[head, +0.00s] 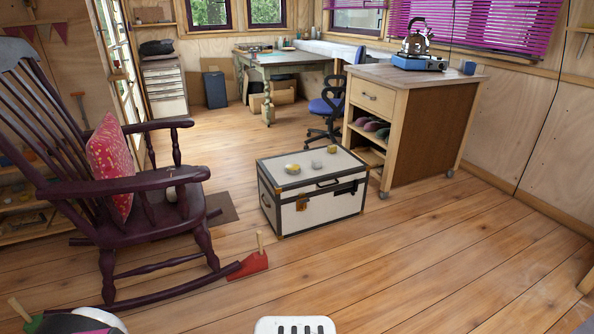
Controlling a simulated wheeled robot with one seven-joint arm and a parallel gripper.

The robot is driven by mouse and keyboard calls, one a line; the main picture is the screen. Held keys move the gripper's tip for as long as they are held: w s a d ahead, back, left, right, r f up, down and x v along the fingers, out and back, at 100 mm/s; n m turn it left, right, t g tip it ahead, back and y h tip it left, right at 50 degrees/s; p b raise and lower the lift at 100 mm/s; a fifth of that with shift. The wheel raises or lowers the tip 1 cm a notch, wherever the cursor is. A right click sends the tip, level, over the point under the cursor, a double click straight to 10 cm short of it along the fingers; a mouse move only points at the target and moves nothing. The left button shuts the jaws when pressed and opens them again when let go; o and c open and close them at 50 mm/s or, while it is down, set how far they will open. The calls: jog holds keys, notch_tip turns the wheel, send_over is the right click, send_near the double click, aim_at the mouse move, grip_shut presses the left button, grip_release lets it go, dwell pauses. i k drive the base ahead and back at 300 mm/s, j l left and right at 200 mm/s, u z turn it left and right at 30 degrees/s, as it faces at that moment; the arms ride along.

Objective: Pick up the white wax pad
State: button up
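A white trunk (325,204) with black edging and metal corners stands on the floor in the middle of the head view. The pieces lie apart from each other. My gripper is not in view.
A dark rocking chair (135,205) with a red cushion (109,160) stands left. A wooden cabinet (418,125) on casters carries a kettle (416,38), behind and right of the trunk. A red object (250,265) lies near the rocker. The floor in front is mostly clear.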

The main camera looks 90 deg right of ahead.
aim_at(317, 163)
jog(key=z, duration=3.6)
jog(key=i+l, duration=0.25)
jog(key=i, duration=0.3)
jog(key=i+l+z, duration=0.1)
jog(key=i+l, duration=0.15)
jog(key=i, duration=0.25)
jog(key=i+l, duration=0.2)
jog(key=i, duration=0.35)
jog(key=i+l+z, duration=0.1)
jog(key=i, duration=0.45)
jog(key=i+l, duration=0.25)
jog(key=i, duration=0.3)
